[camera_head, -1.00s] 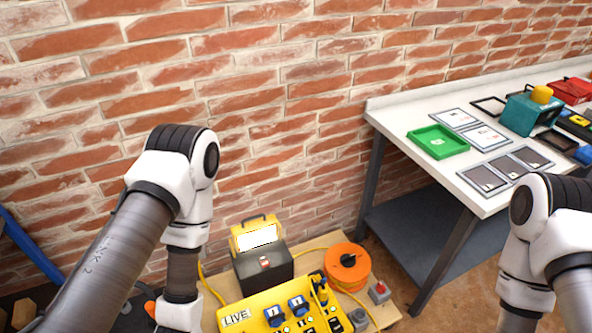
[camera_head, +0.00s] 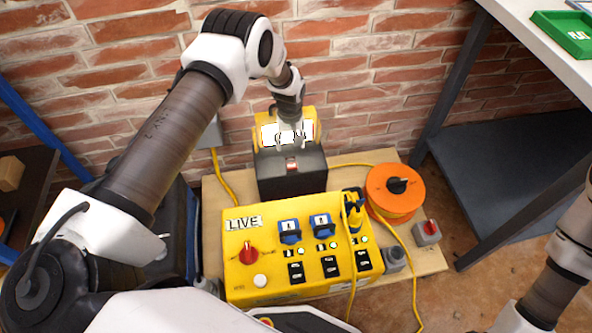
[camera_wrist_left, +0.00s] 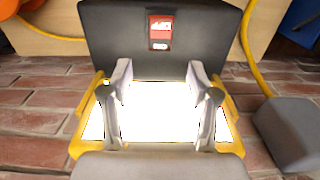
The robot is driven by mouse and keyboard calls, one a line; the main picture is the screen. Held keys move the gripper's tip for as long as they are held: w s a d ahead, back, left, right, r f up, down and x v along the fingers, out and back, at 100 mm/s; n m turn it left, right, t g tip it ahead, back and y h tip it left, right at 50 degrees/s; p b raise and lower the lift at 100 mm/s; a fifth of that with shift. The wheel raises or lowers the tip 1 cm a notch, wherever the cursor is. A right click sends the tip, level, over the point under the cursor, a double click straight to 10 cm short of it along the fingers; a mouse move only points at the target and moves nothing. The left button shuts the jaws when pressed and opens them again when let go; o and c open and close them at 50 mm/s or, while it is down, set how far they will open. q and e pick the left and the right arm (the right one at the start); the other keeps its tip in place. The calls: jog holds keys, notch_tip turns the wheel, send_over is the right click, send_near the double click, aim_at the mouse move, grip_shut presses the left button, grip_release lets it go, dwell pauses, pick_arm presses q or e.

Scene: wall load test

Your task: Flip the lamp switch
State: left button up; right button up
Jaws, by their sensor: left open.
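The lamp (camera_head: 270,132) has a yellow frame and a bright white, lit panel. It stands at the back of a black box (camera_head: 275,185) against the brick wall. A small red switch (camera_head: 292,165) is on the box. My left gripper (camera_head: 291,143) is in front of the lamp panel, close to the switch, and partly hides the lamp. In the left wrist view its two fingers (camera_wrist_left: 160,72) are spread and empty over the glowing panel (camera_wrist_left: 158,112). The switch (camera_wrist_left: 160,27) lies beyond the fingertips, apart from them. My right gripper is out of view.
A yellow panel marked LIVE (camera_head: 262,215), with a red knob and blue plugs, stands in front of the box. An orange cable reel (camera_head: 392,208) and a grey box with red knob (camera_head: 427,232) are right. Yellow cables cross the wooden board (camera_head: 215,200).

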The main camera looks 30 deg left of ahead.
aim_at(291, 161)
pick_arm(q)
jog(key=shift+s+f, duration=0.1)
jog(key=shift+f, duration=0.05)
notch_tip(291, 161, down, 8)
jog(key=shift+r+b, duration=0.25)
jog(key=shift+b, duration=0.8)
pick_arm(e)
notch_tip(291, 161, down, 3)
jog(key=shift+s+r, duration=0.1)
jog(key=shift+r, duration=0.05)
pick_arm(q)
jog(key=shift+c, duration=0.3)
jog(key=shift+r, duration=0.1)
grip_shut()
